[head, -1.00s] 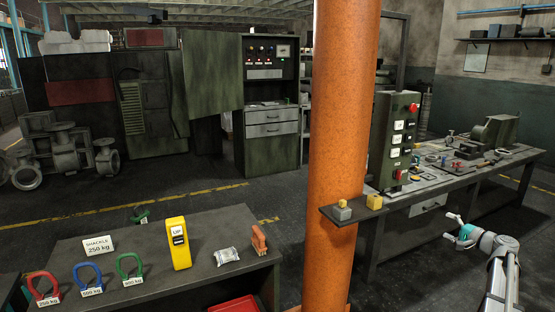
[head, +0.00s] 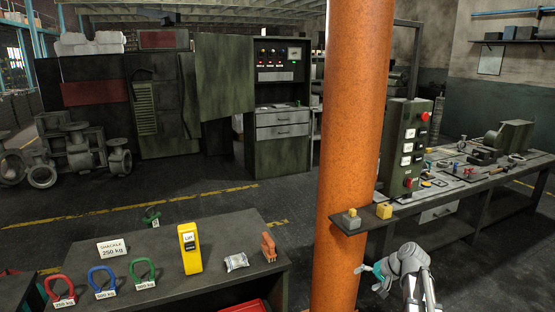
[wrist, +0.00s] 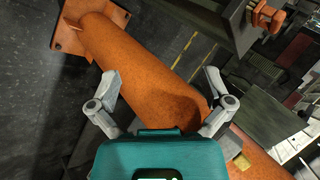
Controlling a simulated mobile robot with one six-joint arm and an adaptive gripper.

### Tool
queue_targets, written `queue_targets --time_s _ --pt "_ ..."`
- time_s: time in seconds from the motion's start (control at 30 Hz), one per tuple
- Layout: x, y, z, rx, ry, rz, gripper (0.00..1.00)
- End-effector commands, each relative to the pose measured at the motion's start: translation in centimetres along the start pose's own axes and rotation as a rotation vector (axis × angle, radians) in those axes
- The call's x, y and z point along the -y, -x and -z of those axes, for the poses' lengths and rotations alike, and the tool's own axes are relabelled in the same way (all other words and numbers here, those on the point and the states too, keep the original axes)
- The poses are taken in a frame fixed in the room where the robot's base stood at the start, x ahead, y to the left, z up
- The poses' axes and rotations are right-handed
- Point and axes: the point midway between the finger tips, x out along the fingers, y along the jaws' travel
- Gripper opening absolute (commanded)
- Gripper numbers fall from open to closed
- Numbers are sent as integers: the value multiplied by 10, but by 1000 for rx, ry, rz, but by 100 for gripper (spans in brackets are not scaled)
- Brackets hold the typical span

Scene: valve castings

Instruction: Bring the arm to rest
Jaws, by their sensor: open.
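My gripper (head: 370,279) is at the lower right of the head view, just right of the orange column (head: 348,160) and below the small shelf with the yellow block. In the wrist view my gripper (wrist: 163,88) shows its two fingers spread wide apart, with nothing between them but the orange column (wrist: 150,75) behind. The gripper is open and empty. I cannot tell the exact gap between the fingers and the column.
A bench (head: 215,284) at the lower left holds red, blue and green shackles, a yellow device (head: 190,249) and an orange item (head: 269,247). A workbench (head: 462,195) with a control box (head: 414,140) stands at right. Open floor (head: 190,180) lies behind the near bench.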

Motion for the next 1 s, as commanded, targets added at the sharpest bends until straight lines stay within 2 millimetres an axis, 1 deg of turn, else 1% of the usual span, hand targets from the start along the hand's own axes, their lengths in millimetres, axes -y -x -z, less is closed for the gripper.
queue_targets --time_s 0.03,0.1,0.3,0.5,0.6,0.7,0.83,1.0 --pt "9 -5 -23 30 30 -43 100" --pt "14 -12 -45 65 67 -105 100" --pt "26 -23 -106 157 174 -285 100" --pt "31 -21 -160 227 281 -464 100" --pt "32 -18 -180 251 325 -541 100" --pt "32 -14 -193 265 357 -598 100" --pt "30 -11 -201 274 378 -639 100" --pt "30 -10 -202 277 384 -651 100"
